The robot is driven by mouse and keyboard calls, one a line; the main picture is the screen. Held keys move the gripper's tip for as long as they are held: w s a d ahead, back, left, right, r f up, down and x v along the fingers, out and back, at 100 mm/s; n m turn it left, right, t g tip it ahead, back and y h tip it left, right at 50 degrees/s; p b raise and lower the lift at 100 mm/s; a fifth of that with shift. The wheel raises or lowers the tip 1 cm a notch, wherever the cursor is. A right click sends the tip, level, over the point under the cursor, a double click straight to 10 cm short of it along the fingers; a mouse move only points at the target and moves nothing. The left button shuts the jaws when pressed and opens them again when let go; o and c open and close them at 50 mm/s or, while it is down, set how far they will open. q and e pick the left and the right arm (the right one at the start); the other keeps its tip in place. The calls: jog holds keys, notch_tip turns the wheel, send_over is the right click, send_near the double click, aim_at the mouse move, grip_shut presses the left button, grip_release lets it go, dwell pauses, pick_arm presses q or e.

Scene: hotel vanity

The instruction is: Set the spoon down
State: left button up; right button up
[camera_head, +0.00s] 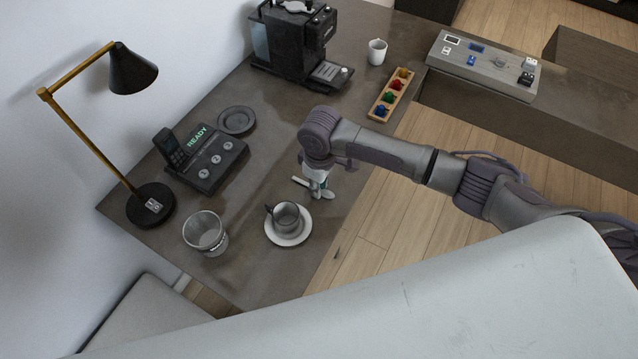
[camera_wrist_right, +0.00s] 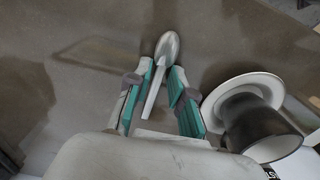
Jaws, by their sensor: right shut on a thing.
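The spoon (camera_head: 328,195) is a light metal one, small in the head view, at the tips of my right gripper (camera_head: 317,188). In the right wrist view the spoon (camera_wrist_right: 167,47) lies between the two green-lined fingers, bowl pointing away past the fingertips and handle running back between them. My right gripper is shut on it, low over the dark vanity top near its front edge. I cannot tell whether the spoon touches the surface. A white saucer (camera_head: 288,241) with a dark grey cup (camera_head: 287,217) stands just beside the gripper. My left gripper is not in view.
A glass tumbler (camera_head: 205,232), a phone console (camera_head: 207,163), a dark round dish (camera_head: 237,120) and a desk lamp (camera_head: 134,70) stand to the left. A coffee machine (camera_head: 292,45), white jug (camera_head: 377,51) and wooden capsule tray (camera_head: 390,94) are behind. The counter between the console and gripper is clear.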

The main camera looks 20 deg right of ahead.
jog(key=shift+f, duration=0.15)
jog(key=o, duration=0.8)
jog(key=shift+o, duration=0.2)
notch_tip(320, 180, up, 12)
jog(key=shift+r, duration=0.2)
jog(key=shift+s, duration=0.1)
